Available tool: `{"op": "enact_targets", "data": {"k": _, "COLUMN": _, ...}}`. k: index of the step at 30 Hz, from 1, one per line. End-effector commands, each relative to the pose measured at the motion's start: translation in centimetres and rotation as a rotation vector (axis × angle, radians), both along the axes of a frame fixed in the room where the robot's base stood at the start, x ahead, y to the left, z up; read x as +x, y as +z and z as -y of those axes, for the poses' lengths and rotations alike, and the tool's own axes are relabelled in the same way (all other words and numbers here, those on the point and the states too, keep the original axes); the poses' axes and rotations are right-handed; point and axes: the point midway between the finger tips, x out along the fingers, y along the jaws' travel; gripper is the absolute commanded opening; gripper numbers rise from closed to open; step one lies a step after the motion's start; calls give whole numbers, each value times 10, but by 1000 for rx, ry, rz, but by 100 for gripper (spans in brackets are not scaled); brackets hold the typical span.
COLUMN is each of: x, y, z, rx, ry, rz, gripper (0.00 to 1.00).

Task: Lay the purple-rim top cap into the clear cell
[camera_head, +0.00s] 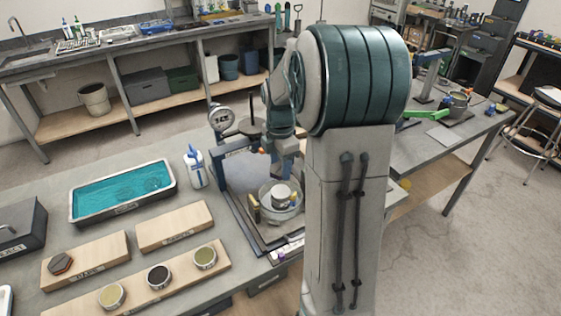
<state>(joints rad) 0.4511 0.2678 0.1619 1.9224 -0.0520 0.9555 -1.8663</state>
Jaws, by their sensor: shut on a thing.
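The clear cell (267,211) is a see-through round cup on the dark base plate of the lever frame, right of centre. A pale grey round piece (281,191) shows inside its outline, with yellow-tipped posts beside it. My gripper (284,172) points down over the cell and is shut. Its fingertips are small and partly hidden by the wrist and column, so what it holds is hard to make out. I cannot make out a purple rim; whether the grey piece is the held top cap, and whether it touches the cell, cannot be told.
A blue frame with a dial gauge (221,118) stands behind the cell. A white bottle (195,167) and a tray of teal liquid (122,212) are to its left. Wooden boards (174,226) lie in front, one with several round pieces. My arm hides the right side.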

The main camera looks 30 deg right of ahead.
Motion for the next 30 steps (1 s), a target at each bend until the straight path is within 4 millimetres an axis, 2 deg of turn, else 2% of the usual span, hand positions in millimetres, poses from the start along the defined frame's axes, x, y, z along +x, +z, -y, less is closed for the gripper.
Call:
{"op": "enact_targets", "data": {"k": 12, "x": 0, "y": -33, "z": 2, "rx": 0, "ry": -4, "rz": 1, "gripper": 17}}
{"op": "enact_targets", "data": {"k": 30, "x": 0, "y": -70, "z": 2, "rx": -1, "ry": -4, "rz": 2, "gripper": 17}}
